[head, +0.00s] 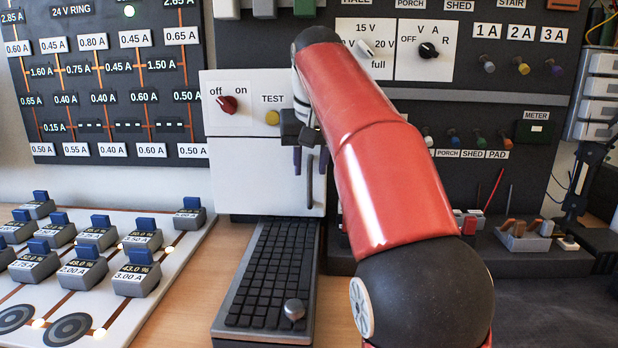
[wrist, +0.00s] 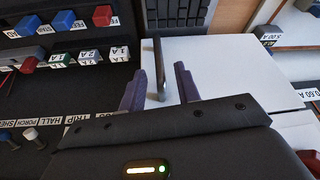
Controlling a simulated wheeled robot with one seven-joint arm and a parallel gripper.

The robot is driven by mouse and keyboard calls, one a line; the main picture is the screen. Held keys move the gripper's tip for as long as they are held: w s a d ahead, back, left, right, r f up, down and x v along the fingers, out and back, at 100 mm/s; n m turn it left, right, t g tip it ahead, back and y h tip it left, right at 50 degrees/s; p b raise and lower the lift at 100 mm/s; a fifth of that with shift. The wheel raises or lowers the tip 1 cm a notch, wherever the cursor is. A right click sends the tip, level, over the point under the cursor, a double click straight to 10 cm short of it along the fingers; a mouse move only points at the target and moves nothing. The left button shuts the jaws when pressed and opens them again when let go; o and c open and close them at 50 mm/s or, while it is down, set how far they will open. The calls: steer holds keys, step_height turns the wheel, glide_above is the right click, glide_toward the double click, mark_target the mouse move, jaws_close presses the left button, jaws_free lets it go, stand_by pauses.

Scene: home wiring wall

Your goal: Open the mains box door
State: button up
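The mains box (head: 255,95) is a white box on the dark wall panel, with a red off/on knob (head: 227,105) and a yellow TEST button (head: 272,118). Its plain white door (head: 250,175) below looks shut. A dark vertical bar handle (head: 309,186) stands on the right part of the door; it also shows in the wrist view (wrist: 158,62). My gripper (head: 310,160) is at the handle, its purple fingers open. In the wrist view my gripper (wrist: 157,80) has one finger on each side of the handle, with gaps visible. My arm hides the area right of the door.
A keyboard-like black strip (head: 268,275) with a round knob lies just below the door. A white board (head: 150,255) with blue-topped blocks is at lower left. A grey tray (head: 525,240) of small parts is at right.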

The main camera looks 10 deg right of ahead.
mark_target(310, 170)
steer(key=shift+b+x, duration=0.4)
steer(key=shift+x, duration=1.55)
jaws_close()
